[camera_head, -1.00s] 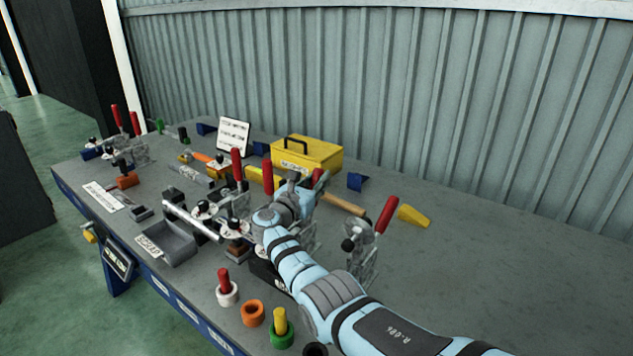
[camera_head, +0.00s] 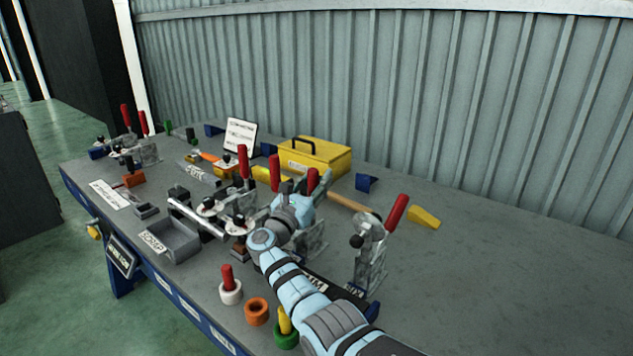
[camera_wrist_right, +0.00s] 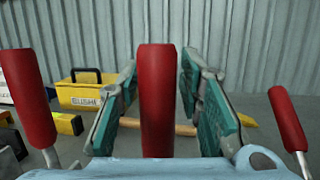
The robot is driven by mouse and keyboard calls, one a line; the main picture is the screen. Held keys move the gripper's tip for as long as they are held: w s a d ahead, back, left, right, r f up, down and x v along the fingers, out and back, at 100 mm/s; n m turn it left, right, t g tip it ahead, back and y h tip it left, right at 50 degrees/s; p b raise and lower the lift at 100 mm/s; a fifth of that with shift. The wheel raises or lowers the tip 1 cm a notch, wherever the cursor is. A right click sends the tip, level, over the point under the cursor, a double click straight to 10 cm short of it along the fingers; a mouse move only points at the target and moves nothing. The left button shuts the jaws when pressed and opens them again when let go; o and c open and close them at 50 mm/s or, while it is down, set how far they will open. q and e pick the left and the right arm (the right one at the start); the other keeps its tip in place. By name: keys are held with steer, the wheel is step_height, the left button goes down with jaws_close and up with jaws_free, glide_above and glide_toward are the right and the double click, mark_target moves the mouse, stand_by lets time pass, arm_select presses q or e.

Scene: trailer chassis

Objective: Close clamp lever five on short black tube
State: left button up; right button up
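Several toggle clamps with red levers stand in a row on the grey bench. My right gripper (camera_head: 312,188) is at a clamp in the middle of the row. In the right wrist view its two teal fingers (camera_wrist_right: 160,98) are apart, one on each side of an upright red lever (camera_wrist_right: 157,105). I cannot tell whether they touch it. That lever also shows in the head view (camera_head: 312,178). Another red lever (camera_wrist_right: 28,98) stands to its left and one (camera_wrist_right: 289,118) leans at its right. My arm hides the clamp's base; I cannot make out the short black tube. My left gripper is out of view.
A right-hand clamp with a tilted red lever (camera_head: 397,212) stands close to my arm. A yellow toolbox (camera_head: 322,158) and a wooden-handled hammer (camera_head: 348,202) lie behind. A grey tray (camera_head: 170,240) and coloured rings (camera_head: 256,310) are in front. The bench's right side is clear.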

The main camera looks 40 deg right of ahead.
steer(key=shift+o, duration=0.3)
steer(key=r+v, duration=0.3)
steer(key=v, duration=0.9)
steer(key=shift+v, duration=0.8)
